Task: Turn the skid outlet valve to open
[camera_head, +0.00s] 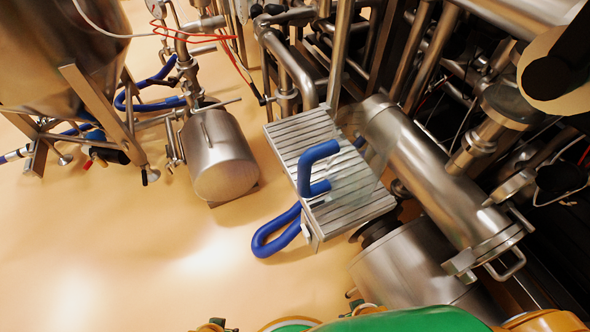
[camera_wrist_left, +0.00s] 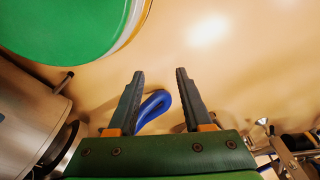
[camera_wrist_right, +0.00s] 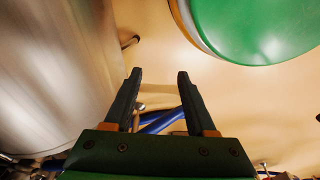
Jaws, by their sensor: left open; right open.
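I cannot tell for certain which fitting is the skid outlet valve. One valve-like fitting with a thin lever (camera_head: 216,105) is on the upright pipe beside a small steel tank, in the head view. Red-ended fittings (camera_head: 88,164) show under the large vessel at left. My left gripper (camera_wrist_left: 160,71) is open and empty; a blue hose loop shows beyond its fingers, apart from them. My right gripper (camera_wrist_right: 159,72) is open and empty, with blue hose (camera_wrist_right: 158,121) in the background. Neither gripper's fingers show in the head view.
A ribbed metal skid (camera_head: 285,140) carries blue hose (camera_head: 317,152) and a clear panel. A small steel tank (camera_head: 218,160) stands left of it. A large steel cylinder (camera_head: 430,175) and dense piping fill the right. The floor (camera_head: 120,250) at lower left is clear.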

